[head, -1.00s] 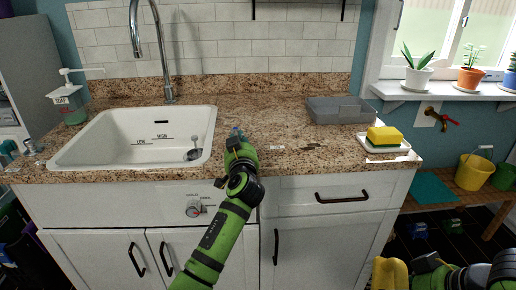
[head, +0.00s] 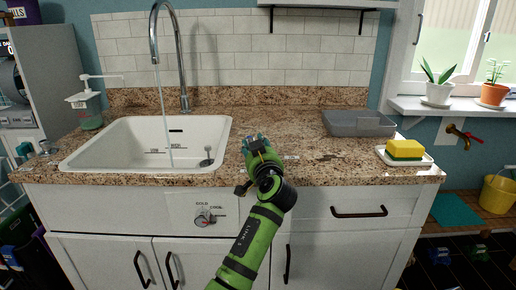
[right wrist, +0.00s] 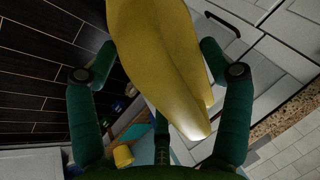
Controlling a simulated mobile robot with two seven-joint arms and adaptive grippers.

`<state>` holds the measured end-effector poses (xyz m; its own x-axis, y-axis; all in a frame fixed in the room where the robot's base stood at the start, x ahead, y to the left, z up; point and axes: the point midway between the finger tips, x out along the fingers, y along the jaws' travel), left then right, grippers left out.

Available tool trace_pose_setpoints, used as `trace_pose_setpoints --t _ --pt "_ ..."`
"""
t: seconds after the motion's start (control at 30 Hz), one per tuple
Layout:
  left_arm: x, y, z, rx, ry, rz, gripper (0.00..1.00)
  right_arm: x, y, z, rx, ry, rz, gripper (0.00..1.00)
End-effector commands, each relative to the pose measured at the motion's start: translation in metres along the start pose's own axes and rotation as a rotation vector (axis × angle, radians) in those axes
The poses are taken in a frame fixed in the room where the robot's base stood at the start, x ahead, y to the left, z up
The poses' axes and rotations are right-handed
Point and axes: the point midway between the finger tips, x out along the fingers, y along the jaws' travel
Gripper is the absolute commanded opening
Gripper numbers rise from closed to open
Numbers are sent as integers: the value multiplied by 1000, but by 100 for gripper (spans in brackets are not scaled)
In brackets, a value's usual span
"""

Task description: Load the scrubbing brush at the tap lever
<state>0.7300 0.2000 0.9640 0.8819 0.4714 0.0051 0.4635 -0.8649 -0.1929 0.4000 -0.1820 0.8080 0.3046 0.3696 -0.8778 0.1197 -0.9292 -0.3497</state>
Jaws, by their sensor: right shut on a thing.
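The chrome tap (head: 181,60) arches over the white sink (head: 88,150), and a thin stream of water (head: 169,130) falls from it. A round dial (head: 203,219) with a red mark is on the cabinet front below. On the right wall, a brass tap has a red lever (head: 472,138). My left gripper (head: 254,144) is over the front counter edge, right of the sink; its jaw gap is unclear. My right gripper (right wrist: 158,72) is shut on a smooth yellow thing (right wrist: 160,50), perhaps a boot. I cannot make out a scrubbing brush for certain.
A small dark thing (head: 207,158) is in the sink's right side. A soap dispenser (head: 86,108) stands left. A grey tray (head: 358,123) and a yellow-green sponge (head: 404,149) on a white dish (head: 425,160) stand right. A yellow bucket (head: 497,192) stands at far right.

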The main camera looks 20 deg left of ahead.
Motion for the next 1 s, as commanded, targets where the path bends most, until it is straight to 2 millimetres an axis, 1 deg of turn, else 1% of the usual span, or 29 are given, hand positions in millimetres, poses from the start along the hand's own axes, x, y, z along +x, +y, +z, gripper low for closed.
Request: trace_pose_setpoints --t 0.17,0.27,0.4,0.6,0.77,1.0 --pt "-5 1 1 0 -2 2 39 0 0 0 0 1 -1 53" --pt "-17 2 2 -2 -2 4 39 0 0 0 0 1 -1 53" --pt "-40 2 2 -2 -2 4 39 0 0 0 0 1 -1 53" --pt "-67 1 1 -2 -1 2 39 0 0 0 0 1 0 53" --pt "-75 0 0 1 0 0 39 0 0 0 0 1 0 53" --pt "-75 0 0 1 0 0 39 0 0 0 0 1 0 53"
